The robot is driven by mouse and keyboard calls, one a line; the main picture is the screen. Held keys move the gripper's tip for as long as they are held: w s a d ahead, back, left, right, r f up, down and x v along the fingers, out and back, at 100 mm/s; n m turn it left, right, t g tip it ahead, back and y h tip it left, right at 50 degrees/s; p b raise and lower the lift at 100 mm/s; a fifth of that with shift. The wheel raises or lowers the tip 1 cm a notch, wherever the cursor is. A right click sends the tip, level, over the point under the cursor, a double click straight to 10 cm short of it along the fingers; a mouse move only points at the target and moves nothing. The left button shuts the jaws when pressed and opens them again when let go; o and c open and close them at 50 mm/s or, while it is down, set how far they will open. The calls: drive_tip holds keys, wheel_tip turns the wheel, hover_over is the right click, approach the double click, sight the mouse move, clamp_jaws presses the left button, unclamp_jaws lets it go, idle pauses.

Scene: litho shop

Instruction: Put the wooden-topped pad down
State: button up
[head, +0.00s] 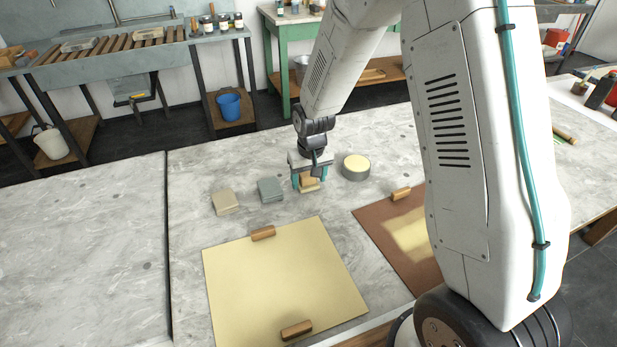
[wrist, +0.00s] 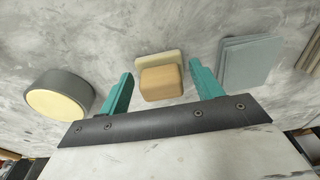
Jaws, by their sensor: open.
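The wooden-topped pad (wrist: 161,82) shows in the wrist view as a tan wooden block on a pale base, resting on the grey stone table. It lies between my gripper's two teal fingers, with a gap on each side. In the head view the pad (head: 309,184) is partly hidden by my gripper (head: 310,180), which is low over the table. My gripper (wrist: 160,88) is open and holds nothing.
A round grey tin with a cream top (head: 356,167) stands right of the gripper. A grey stack (head: 270,190) and a beige stack (head: 226,202) lie to the left. A cream sheet (head: 280,290) and a brown board (head: 395,245) lie in front. The table's left part is clear.

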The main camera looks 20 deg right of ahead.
sight(310, 188)
drive_tip(key=s+d+r, duration=0.1)
drive_tip(key=s+r, duration=0.3)
drive_tip(key=r, duration=0.5)
drive_tip(key=s+r, duration=0.4)
drive_tip(key=r, duration=0.6)
drive_tip(key=s+d+r, duration=0.1)
drive_tip(key=s+r, duration=0.3)
drive_tip(key=s, duration=0.8)
drive_tip(key=s+d+r, duration=0.1)
drive_tip(key=s+r, duration=0.3)
drive_tip(key=s, duration=0.8)
drive_tip(key=shift+s+r, duration=0.15)
drive_tip(key=shift+s, duration=0.1)
drive_tip(key=shift+o, duration=0.4)
